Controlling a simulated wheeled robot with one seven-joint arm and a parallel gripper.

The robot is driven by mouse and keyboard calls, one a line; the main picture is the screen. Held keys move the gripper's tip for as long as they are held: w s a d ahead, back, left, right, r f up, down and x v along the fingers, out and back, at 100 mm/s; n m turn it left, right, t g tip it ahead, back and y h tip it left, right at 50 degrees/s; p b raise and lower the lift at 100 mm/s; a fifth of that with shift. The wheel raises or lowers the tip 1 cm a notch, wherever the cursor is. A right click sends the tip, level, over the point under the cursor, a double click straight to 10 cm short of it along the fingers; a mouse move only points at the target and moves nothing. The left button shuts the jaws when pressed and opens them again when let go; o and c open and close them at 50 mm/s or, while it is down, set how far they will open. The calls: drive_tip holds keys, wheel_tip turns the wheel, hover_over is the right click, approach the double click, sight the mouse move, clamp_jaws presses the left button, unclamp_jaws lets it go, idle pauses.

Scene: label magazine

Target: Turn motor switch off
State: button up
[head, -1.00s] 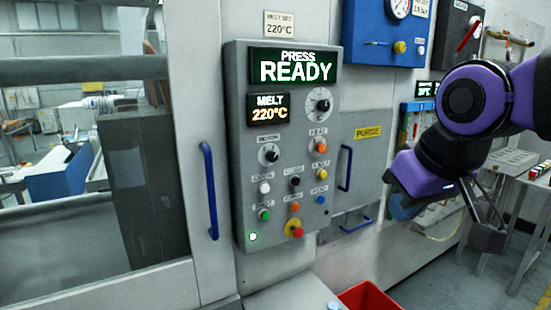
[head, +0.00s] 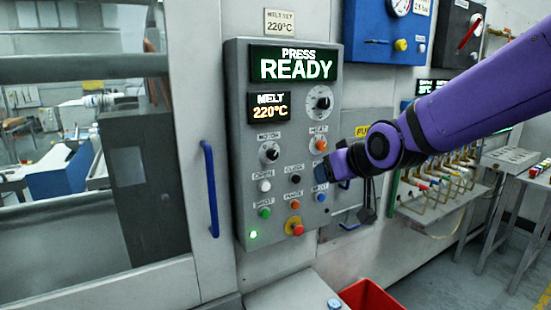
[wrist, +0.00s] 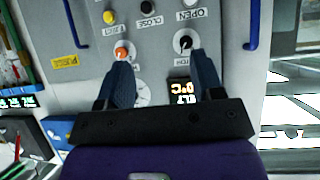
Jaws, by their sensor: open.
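The motor switch (head: 269,152), a round black knob on a pale dial, is on the grey control panel (head: 245,190) under the label MOTOR. The panel reads PRESS READY and MELT 220°C. In the upside-down wrist view the motor switch (wrist: 184,41) lies just beyond the fingertips, nearer the right-hand finger, with its white pointer line visible. My gripper (wrist: 161,60) is open and empty, its two blue fingers apart. In the head view my gripper (head: 322,173) is at the panel's right edge, right of the motor switch, and hides the yellow button there.
The orange heat knob (wrist: 122,52) is beside the left-hand finger in the wrist view. Several coloured buttons and a red stop knob (head: 295,228) sit lower on the panel. A blue door handle (head: 210,188) is to the left; a red bin (head: 372,298) stands below.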

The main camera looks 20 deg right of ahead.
sight(274, 156)
drive_tip(key=w+a+f+n+t, duration=0.1)
drive_tip(key=w+a+t, duration=0.1)
drive_tip(key=w, duration=0.5)
drive_tip(key=w+a+f+n+t+y, duration=0.1)
drive_tip(key=w+a+t, duration=0.1)
drive_tip(key=w, duration=0.5)
drive_tip(key=w+a+f+n+t, duration=0.1)
drive_tip(key=w+a+t, duration=0.1)
drive_tip(key=w, duration=0.5)
drive_tip(key=shift+w+a+t+y, duration=0.1)
drive_tip(key=shift+a+t+y, duration=0.1)
drive_tip(key=shift+t+y, duration=0.15)
drive_tip(key=c, duration=0.9)
